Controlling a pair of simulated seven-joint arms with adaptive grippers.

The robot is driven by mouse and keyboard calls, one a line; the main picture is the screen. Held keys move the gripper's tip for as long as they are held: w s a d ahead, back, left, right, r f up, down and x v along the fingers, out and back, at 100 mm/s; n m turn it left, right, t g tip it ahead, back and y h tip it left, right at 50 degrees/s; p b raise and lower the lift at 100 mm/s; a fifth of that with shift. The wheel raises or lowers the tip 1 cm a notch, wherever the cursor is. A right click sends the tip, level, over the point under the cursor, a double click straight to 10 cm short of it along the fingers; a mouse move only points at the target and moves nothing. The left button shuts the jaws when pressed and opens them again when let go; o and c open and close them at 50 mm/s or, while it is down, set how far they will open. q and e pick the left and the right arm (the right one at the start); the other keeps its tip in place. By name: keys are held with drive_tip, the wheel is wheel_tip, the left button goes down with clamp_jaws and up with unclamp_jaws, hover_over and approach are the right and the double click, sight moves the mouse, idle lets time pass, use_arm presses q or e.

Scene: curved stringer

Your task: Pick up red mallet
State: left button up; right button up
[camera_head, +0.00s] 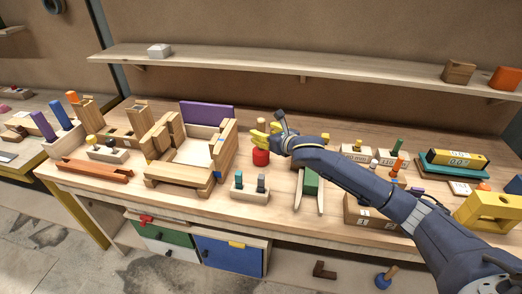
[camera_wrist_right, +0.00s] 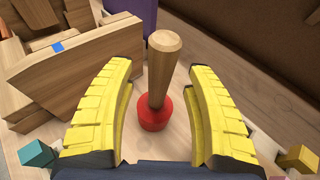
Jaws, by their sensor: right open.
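The red mallet stands upright on its red head (camera_head: 261,157) on the workbench, right of the wooden box frame. In the right wrist view its pale wooden handle (camera_wrist_right: 160,68) rises from the red head (camera_wrist_right: 155,116). My right gripper (camera_head: 268,134) is over the mallet in the head view. In the wrist view the yellow fingers of the right gripper (camera_wrist_right: 160,100) are open, one on each side of the mallet, with gaps to both sides of the handle. In the head view the fingers hide most of the handle. My left gripper is not in view.
The wooden box frame (camera_head: 166,175) with a purple board (camera_head: 207,115) stands close left of the mallet. A shelf (camera_head: 240,62) runs above the bench's back. Several blocks and tools crowd the right side.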

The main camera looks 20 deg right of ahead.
drive_tip(key=shift+x, duration=1.2)
clamp_jaws()
